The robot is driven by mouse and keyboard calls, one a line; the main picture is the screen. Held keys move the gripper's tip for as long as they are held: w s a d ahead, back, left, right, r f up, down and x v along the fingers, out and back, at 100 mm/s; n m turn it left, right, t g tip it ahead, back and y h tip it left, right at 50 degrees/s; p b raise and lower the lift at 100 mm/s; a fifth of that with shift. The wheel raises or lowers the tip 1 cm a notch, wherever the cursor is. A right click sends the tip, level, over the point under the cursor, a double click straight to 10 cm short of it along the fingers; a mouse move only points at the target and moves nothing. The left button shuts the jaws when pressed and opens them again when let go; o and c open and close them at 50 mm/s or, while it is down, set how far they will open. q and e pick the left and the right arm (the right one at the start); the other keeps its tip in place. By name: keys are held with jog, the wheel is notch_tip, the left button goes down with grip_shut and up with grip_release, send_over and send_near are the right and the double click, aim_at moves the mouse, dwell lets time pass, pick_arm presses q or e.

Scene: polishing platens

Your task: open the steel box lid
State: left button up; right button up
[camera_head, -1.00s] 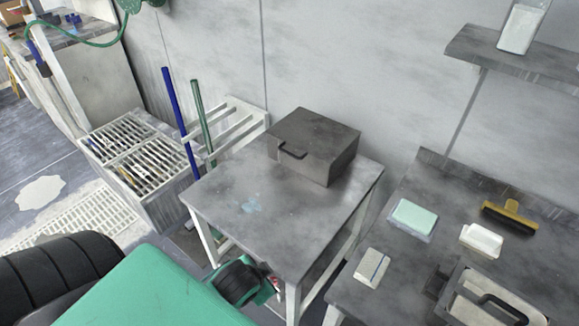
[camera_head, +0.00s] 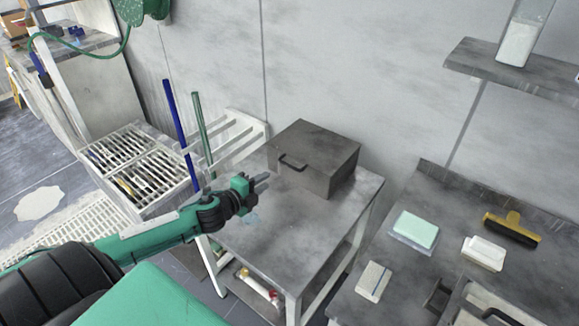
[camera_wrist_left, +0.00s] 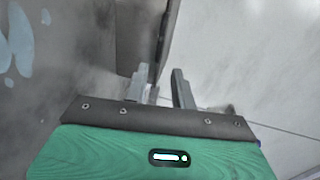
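The dark grey steel box (camera_head: 332,170) stands at the back of the metal table, with its lid (camera_head: 318,142) closed. A black handle (camera_head: 292,162) sticks out at the lid's front edge. My left gripper (camera_head: 263,181) is above the table, in front and to the left of the box, apart from the handle and pointing right. In the left wrist view its two fingers (camera_wrist_left: 160,88) stand apart with an empty gap between them. The dark side of what looks like the box (camera_wrist_left: 138,35) is beyond them. My right gripper is not in view.
The table (camera_head: 310,235) is bare in front of the box, except for a pale blue stain. Blue (camera_head: 177,125) and green poles (camera_head: 203,130) stand at its left. A second bench (camera_head: 400,285) with blocks and a brush (camera_head: 512,229) is at the right. A wall is behind.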

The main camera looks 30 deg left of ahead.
aim_at(289, 166)
pick_arm(q)
jog(key=p+x, duration=0.1)
jog(key=x, duration=1.2)
jog(key=shift+w+d, duration=0.15)
jog(key=shift+w, duration=0.2)
grip_shut()
